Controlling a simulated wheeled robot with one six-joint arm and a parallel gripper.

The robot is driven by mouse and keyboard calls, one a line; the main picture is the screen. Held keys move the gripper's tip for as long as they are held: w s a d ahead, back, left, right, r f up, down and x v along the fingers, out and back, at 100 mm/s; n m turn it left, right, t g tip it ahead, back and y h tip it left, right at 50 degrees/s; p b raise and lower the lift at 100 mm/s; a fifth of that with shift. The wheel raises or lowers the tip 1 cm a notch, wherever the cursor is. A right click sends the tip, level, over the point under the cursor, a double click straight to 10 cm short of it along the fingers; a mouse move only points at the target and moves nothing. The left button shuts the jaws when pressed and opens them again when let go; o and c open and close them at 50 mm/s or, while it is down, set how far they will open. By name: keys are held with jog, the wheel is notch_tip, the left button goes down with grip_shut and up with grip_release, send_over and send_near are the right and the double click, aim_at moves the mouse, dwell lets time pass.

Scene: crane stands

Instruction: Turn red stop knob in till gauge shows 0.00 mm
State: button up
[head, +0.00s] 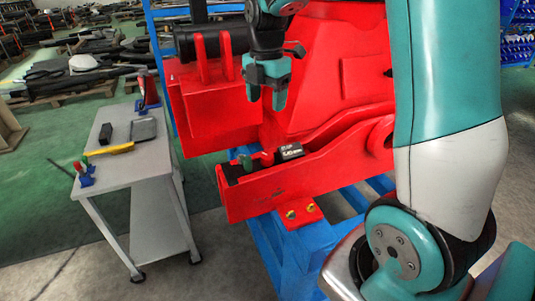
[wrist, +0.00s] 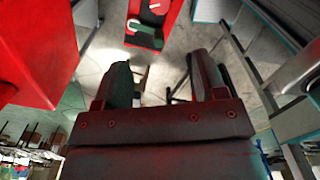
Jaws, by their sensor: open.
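My gripper (head: 267,97) points down with its jaws apart and empty, above the red crane stand (head: 275,190). It also shows in the wrist view (wrist: 161,62), with clear space between the fingers. A small black gauge (head: 290,151) with white text sits in the stand's lower channel, below and right of the gripper; its digits are too small to read surely. A dark green part (head: 245,161) lies left of the gauge, below the gripper and apart from it. A green part (wrist: 146,36) on red metal shows ahead of the fingers in the wrist view.
A blue frame (head: 285,255) carries the red stand. A grey cart (head: 150,165) stands at the left with a yellow-handled tool (head: 110,149) and small dark boxes on top. A red block (wrist: 38,50) is close at the left in the wrist view. Floor between cart and stand is clear.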

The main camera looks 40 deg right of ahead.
aim_at(267, 155)
notch_tip(267, 155, down, 17)
jog(key=p, duration=0.3)
jog(key=shift+d+f, duration=0.1)
jog(key=shift+f, duration=0.05)
jog(key=c, duration=0.9)
